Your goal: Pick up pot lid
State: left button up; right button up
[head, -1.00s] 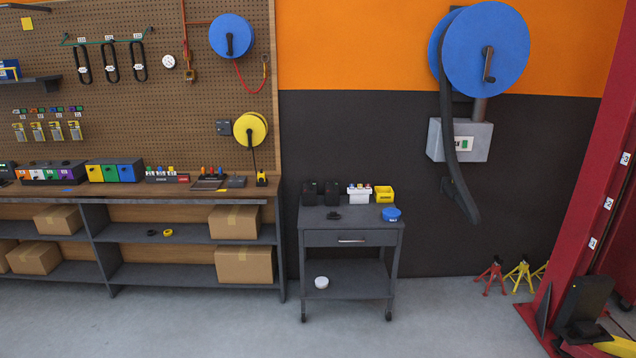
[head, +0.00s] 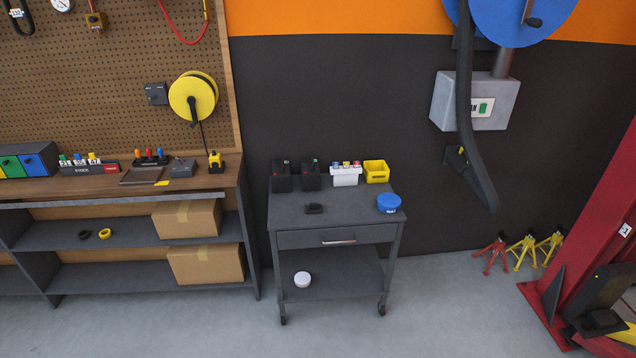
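No object is plainly recognisable as a pot lid. A blue round object (head: 388,203) with a flat top sits on the right front of the grey cart's top (head: 345,222). A small white round object (head: 302,279) sits on the cart's lower shelf (head: 335,283), toward the left. A small black item (head: 314,209) lies on the cart top left of the blue object. I cannot tell which of these, if any, is the lid. Neither of my grippers is in view.
Black boxes (head: 282,176), a white holder (head: 345,174) and a yellow bin (head: 376,171) line the cart's back. A workbench (head: 130,187) stands left. Jack stands (head: 522,251) and a red lift post (head: 590,250) stand right. Floor between cart and stands is clear.

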aim_at(313, 208)
jog(key=i+l+z, duration=0.15)
jog(key=i+z, duration=0.2)
jog(key=i, duration=0.4)
jog(key=i+z, duration=0.35)
jog(key=i, duration=0.4)
